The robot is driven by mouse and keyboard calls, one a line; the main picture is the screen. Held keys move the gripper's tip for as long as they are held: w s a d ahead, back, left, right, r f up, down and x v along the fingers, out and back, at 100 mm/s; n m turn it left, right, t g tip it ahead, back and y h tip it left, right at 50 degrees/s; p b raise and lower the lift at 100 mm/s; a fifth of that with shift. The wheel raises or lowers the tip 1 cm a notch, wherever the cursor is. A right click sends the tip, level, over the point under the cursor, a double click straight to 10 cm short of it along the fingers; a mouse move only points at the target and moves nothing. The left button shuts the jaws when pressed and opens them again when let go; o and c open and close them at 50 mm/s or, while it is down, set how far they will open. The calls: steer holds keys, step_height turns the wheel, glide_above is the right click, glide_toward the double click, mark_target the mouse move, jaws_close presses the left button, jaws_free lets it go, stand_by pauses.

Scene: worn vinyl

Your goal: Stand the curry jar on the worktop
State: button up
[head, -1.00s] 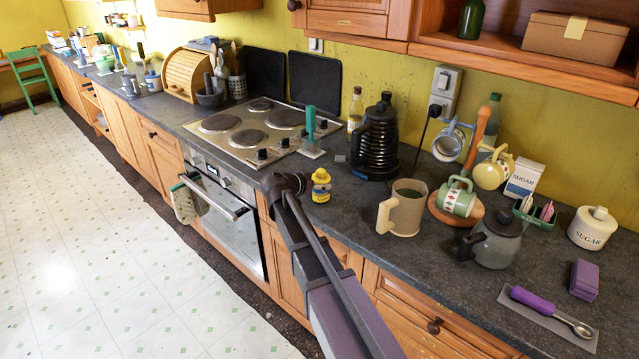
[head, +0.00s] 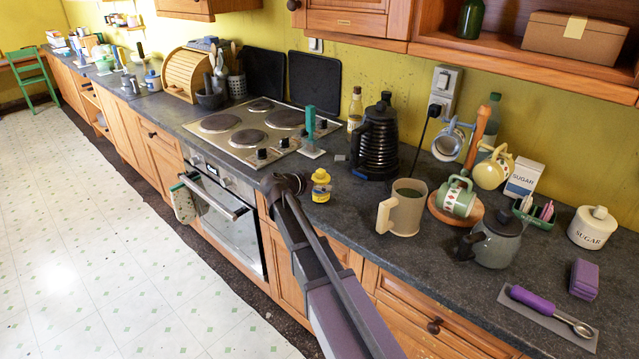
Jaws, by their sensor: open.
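A small yellow jar (head: 320,186), which appears to be the curry jar, is at the front edge of the worktop (head: 345,215), to the right of the hob. It looks upright, with a rounded top and a darker patch on its side. Its label is too small to read. The dark joint of my arm is just left of the jar in the picture. My gripper is not visible, and whatever lies behind or below this joint is hidden.
A beige jug (head: 403,211), a mug tree and a grey teapot (head: 494,243) stand to the right. Bare worktop lies between jar and jug.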

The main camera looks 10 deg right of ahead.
steer(key=shift+s+a+r, duration=0.15)
steer(key=shift+a, duration=0.05)
steer(key=shift+s+a+r, duration=0.1)
steer(key=shift+s+a, duration=0.05)
steer(key=shift+a, duration=0.1)
steer(key=shift+s+a+r+p, duration=0.2)
steer(key=shift+a+p, duration=0.1)
steer(key=shift+p, duration=0.1)
steer(key=shift+p+v, duration=0.4)
steer(key=shift+v, duration=0.65)
steer(key=shift+s+a+r, duration=0.1)
steer(key=shift+s+a, duration=0.05)
steer(key=shift+a, duration=0.15)
steer(key=shift+s+a+r+p, duration=0.25)
steer(key=shift+s+a+p, duration=0.15)
steer(key=shift+a, duration=0.15)
steer(key=shift+s+a+r, duration=0.1)
steer(key=shift+a+r, duration=0.05)
steer(key=shift+a, duration=0.1)
steer(key=shift+s+a+r, duration=0.1)
steer(key=shift+s+a, duration=0.1)
steer(key=shift+a, duration=0.1)
steer(key=shift+s+a+r+p, duration=0.1)
steer(key=shift+s+a+p, duration=0.1)
steer(key=shift+p, duration=0.15)
